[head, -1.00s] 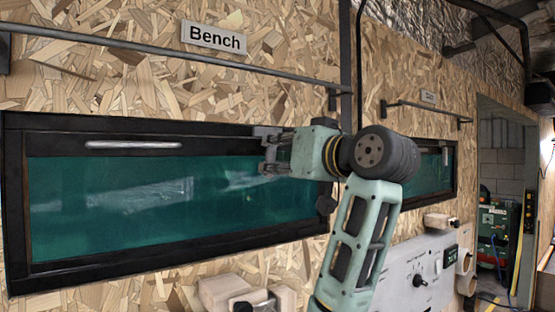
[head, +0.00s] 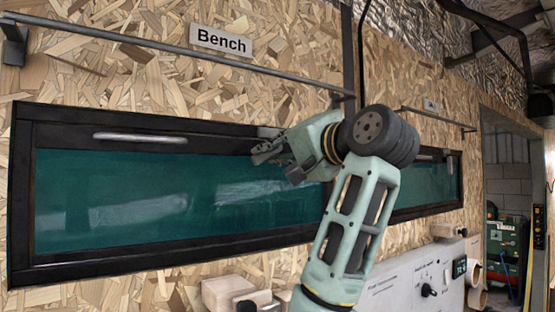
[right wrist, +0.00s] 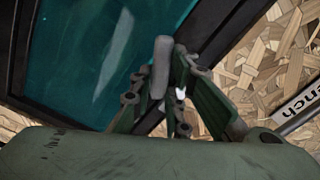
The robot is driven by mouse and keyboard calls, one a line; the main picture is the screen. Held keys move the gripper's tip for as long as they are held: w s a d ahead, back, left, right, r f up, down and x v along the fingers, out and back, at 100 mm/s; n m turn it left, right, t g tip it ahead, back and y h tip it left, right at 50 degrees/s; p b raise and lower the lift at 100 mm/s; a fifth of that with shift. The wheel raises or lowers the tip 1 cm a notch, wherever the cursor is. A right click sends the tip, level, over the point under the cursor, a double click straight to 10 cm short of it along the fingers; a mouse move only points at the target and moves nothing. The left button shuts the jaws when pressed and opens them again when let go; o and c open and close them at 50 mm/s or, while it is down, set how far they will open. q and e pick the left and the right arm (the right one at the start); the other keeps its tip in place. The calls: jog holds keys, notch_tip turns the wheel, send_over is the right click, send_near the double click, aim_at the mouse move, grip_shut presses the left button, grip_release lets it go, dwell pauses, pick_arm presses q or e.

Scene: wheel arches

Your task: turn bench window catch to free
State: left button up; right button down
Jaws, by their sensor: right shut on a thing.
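The bench window (head: 120,262) has a black frame and teal glass, under a sign reading "Bench" (head: 221,41). Its catch, a small grey piece (head: 268,132), sits on the top rail of the frame near the right end and is mostly hidden behind my gripper. In the right wrist view the catch shows as a grey rounded lever (right wrist: 161,62) between the fingers. My right gripper (head: 266,153) is shut on the catch, rolled at a slant. My left gripper is not in view.
A long pale handle (head: 140,137) is on the window's top rail. A metal rail (head: 180,50) runs above. Wooden blocks (head: 228,291) and a grey control panel (head: 425,280) project below. A second window (head: 425,185) and a doorway (head: 505,170) lie to the right.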

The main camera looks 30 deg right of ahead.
jog(key=shift+a+r+m+b, duration=0.1)
jog(key=shift+m+b, duration=0.1)
jog(key=shift+m, duration=0.75)
jog(key=shift+d+r+m+b, duration=0.1)
jog(key=shift+r+m+b, duration=0.1)
jog(key=shift+m, duration=0.7)
jog(key=shift+a+r+m+b, duration=0.1)
jog(key=shift+m+b, duration=0.1)
jog(key=shift+m, duration=0.75)
jog(key=c, duration=1.7)
grip_release()
jog(key=s, duration=0.5)
jog(key=s+d, duration=0.1)
jog(key=s, duration=0.1)
jog(key=shift+s, duration=0.3)
